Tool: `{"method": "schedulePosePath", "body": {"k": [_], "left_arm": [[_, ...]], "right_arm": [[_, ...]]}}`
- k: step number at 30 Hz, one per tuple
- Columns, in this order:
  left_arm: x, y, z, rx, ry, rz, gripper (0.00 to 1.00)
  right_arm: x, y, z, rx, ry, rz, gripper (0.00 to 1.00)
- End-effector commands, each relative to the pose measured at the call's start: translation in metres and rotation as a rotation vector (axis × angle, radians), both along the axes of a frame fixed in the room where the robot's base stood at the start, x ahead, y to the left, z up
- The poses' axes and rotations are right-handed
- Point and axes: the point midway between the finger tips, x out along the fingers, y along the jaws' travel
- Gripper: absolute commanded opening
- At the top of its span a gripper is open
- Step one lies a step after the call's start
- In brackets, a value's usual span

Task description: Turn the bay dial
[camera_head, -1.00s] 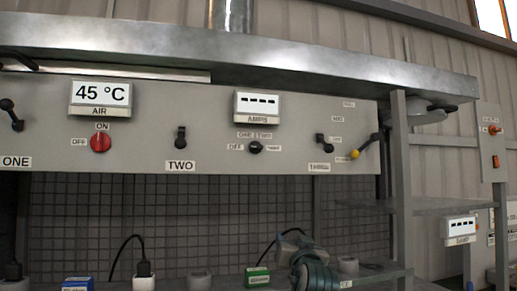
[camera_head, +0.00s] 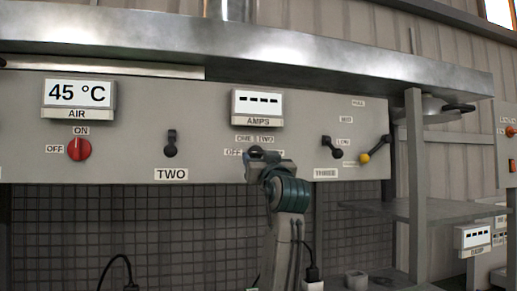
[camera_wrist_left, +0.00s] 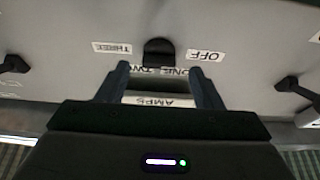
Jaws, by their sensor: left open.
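The bay dial (camera_wrist_left: 158,51) is a small black knob on the grey panel below the AMPS display (camera_head: 257,105). In the left wrist view, which is upside down, labels OFF, ONE, TWO and THREE surround it. My left gripper (camera_wrist_left: 158,68) is open, its two fingers on either side of the dial's line, with the dial at or just beyond the tips. Contact cannot be told. In the head view my left gripper (camera_head: 260,160) covers most of the dial. My right gripper is not in view.
A red knob (camera_head: 79,149) and a black lever (camera_head: 170,143) are on the panel to the left. Another black lever (camera_head: 332,147) and a yellow-tipped lever (camera_head: 375,149) are to the right. A metal ledge (camera_head: 250,50) juts out above. A grey shelf frame (camera_head: 414,180) stands at right.

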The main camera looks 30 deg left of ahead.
Motion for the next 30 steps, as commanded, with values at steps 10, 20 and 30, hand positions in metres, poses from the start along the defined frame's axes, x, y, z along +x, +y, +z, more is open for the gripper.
{"method": "schedulePosePath", "body": {"k": [10,20,30], "left_arm": [[0.017,0.02,0.011,0.0,0.0,-0.001,0.6],[0.017,0.02,0.01,0.0,0.0,-0.001,0.38],[0.017,0.02,0.01,0.007,0.008,-0.001,0.15]], "right_arm": [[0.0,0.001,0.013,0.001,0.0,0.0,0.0],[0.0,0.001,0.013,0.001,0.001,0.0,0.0],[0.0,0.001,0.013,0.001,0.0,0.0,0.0]]}}
